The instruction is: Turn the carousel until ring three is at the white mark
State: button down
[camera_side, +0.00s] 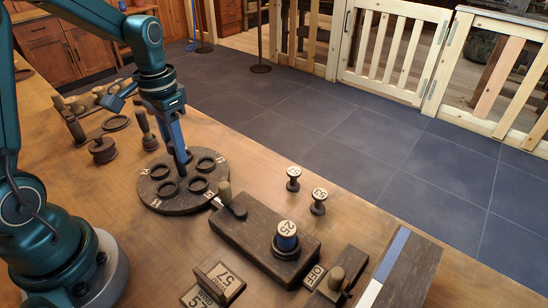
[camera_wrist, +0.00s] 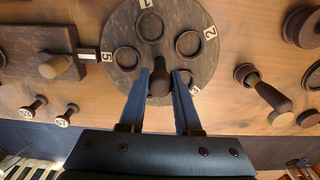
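The carousel (camera_side: 163,200) is a dark round wooden disc with rings on top and small white number tiles at its rim. In the wrist view the carousel (camera_wrist: 118,28) shows tiles 1 (camera_wrist: 145,3), 2 (camera_wrist: 210,32) and 5 (camera_wrist: 106,56). Tile 5 faces a small white mark (camera_wrist: 87,54) beside the disc. My gripper (camera_side: 184,160) is low over the disc. In the wrist view my gripper's (camera_wrist: 161,76) blue fingers straddle a dark knob (camera_wrist: 159,88); I cannot tell whether both touch it.
An OFF switch block (camera_side: 325,285) is at the front. Tools and spools (camera_side: 102,150) lie at left.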

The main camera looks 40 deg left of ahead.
jog(key=m, duration=0.6)
jog(key=shift+m, duration=1)
jog(key=m, duration=0.4)
jog(key=shift+m, duration=0.3)
jog(key=m, duration=0.3)
jog(key=shift+m, duration=0.3)
jog(key=shift+m, duration=0.9)
jog(key=m, duration=0.6)
